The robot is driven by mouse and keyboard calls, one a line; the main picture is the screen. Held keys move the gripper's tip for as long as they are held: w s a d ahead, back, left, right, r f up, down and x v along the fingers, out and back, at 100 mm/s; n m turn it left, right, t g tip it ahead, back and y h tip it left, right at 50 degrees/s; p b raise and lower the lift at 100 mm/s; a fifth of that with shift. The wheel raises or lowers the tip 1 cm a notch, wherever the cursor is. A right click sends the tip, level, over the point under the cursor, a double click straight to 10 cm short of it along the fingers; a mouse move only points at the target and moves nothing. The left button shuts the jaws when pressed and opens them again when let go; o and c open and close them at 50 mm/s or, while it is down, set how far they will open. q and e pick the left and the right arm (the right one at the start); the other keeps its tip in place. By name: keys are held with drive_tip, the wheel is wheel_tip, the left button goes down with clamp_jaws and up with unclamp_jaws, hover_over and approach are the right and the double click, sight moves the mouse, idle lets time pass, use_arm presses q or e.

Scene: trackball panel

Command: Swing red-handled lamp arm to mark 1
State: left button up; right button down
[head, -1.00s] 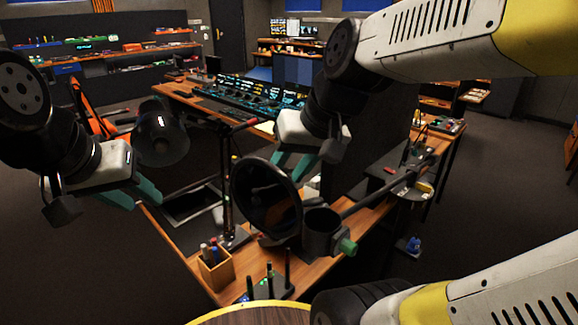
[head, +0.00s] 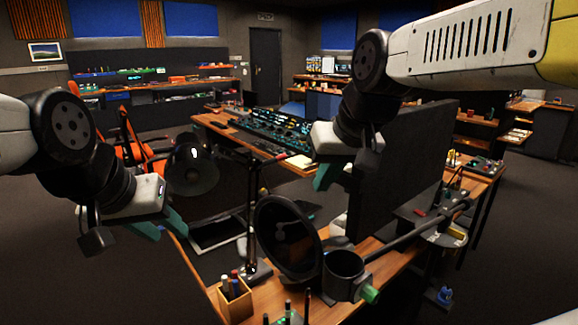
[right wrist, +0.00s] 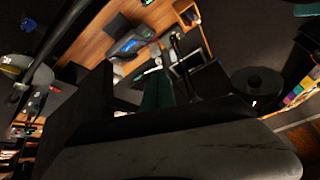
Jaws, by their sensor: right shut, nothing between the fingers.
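A black desk lamp with a round head (head: 192,170) stands left of centre in the head view, on a thin dark post (head: 252,215) on the wooden desk. Its red handle is too small to make out clearly now. Mark 1 cannot be read in either view. My right gripper (head: 328,174) is shut and empty, above the desk to the right of the lamp post. Its teal fingers also show in the right wrist view (right wrist: 164,90). My left gripper (head: 160,226) has its teal fingers apart, empty, below the lamp head.
A large black disc (head: 287,238) and a black cup with a green knob (head: 370,294) stand near the front of the desk (head: 190,262). A pen box (head: 234,300) is left of them. A dark upright panel (head: 405,165) stands beside my right gripper.

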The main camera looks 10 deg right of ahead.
drive_tip(key=w+a+r+n+g, duration=0.1)
drive_tip(key=w+a+r, duration=0.1)
drive_tip(key=w, duration=0.8)
drive_tip(key=w+a+r, duration=0.1)
drive_tip(key=w+r, duration=0.2)
drive_tip(key=w, duration=0.7)
drive_tip(key=w+a+r+n+g, duration=0.1)
drive_tip(key=w+a+r, duration=0.1)
drive_tip(key=w, duration=0.7)
wheel_tip(320, 180, down, 10)
drive_tip(key=shift+d+h, duration=0.3)
drive_tip(key=shift+h, duration=0.1)
drive_tip(key=shift+f, duration=0.1)
